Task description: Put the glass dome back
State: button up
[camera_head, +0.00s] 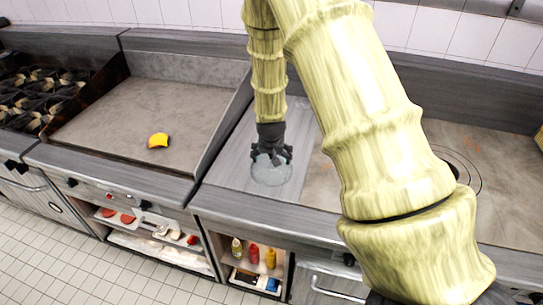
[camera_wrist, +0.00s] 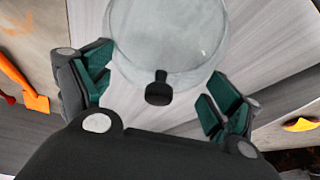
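The clear glass dome (camera_head: 271,173) stands on the grey wood-grain counter right of the griddle. In the wrist view, the dome (camera_wrist: 170,35) fills the top middle, with its black knob (camera_wrist: 158,88) toward the camera. My gripper (camera_head: 271,154) points down just above the dome. In the wrist view, my gripper (camera_wrist: 160,92) is open, its green-padded fingers well apart on either side of the knob, and nothing is held. I cannot tell how far the fingertips are above the knob. Whether anything lies under the dome is not clear.
A yellow and dark item (camera_head: 158,141) lies on the griddle (camera_head: 130,115) to the left. A raised metal wall separates griddle and counter. Shelves below hold sauce bottles (camera_head: 254,254) and food trays. An orange utensil (camera_wrist: 25,85) lies left in the wrist view.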

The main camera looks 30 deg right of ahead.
jog(key=shift+r, duration=0.25)
jog(key=shift+a+r, duration=0.1)
jog(key=shift+r, duration=0.15)
jog(key=b+v, duration=0.3)
jog(key=v, duration=0.8)
jog(key=shift+s, duration=0.2)
jog(key=shift+r, duration=0.2)
dwell(0.3)
